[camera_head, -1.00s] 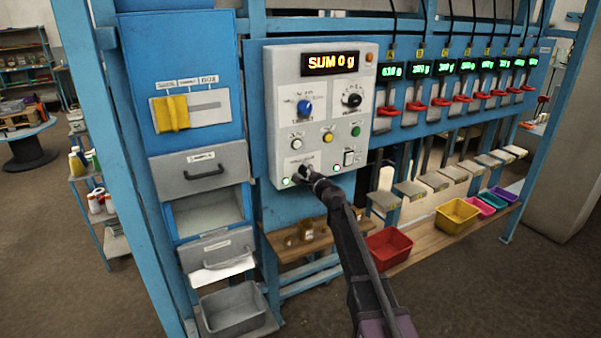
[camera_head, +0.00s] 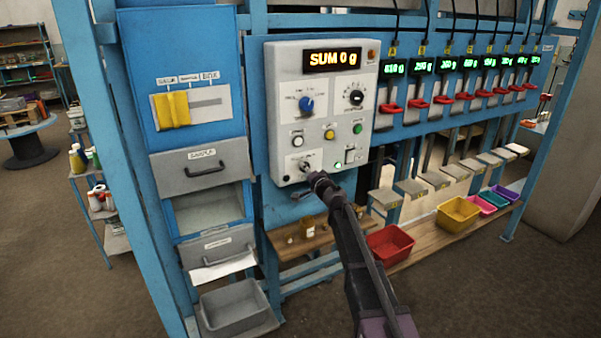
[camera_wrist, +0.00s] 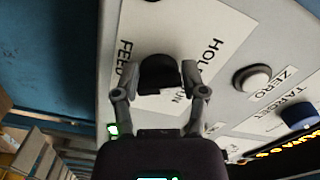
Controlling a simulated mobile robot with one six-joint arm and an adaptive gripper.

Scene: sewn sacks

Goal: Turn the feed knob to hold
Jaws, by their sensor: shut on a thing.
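The black feed knob (camera_wrist: 160,72) sits on a white label plate low on the grey control panel (camera_head: 286,80). In the wrist view the plate reads FEED on the left and HOLD at the upper right; a partly hidden word ending in UN is beside the knob. My gripper (camera_wrist: 160,78) has one finger on each side of the knob and is shut on it. In the head view my gripper (camera_head: 312,176) reaches the panel's lower part and hides some of the knob (camera_head: 305,165). The knob's pointer direction cannot be read.
Above the knob are a white ZERO button (camera_head: 297,141) and a blue TARGET knob (camera_head: 306,104). A lit green lamp (camera_head: 338,165) is to the right. The display (camera_head: 332,61) reads SUM 0 g. Red (camera_head: 389,246) and yellow (camera_head: 458,214) bins stand on a low shelf.

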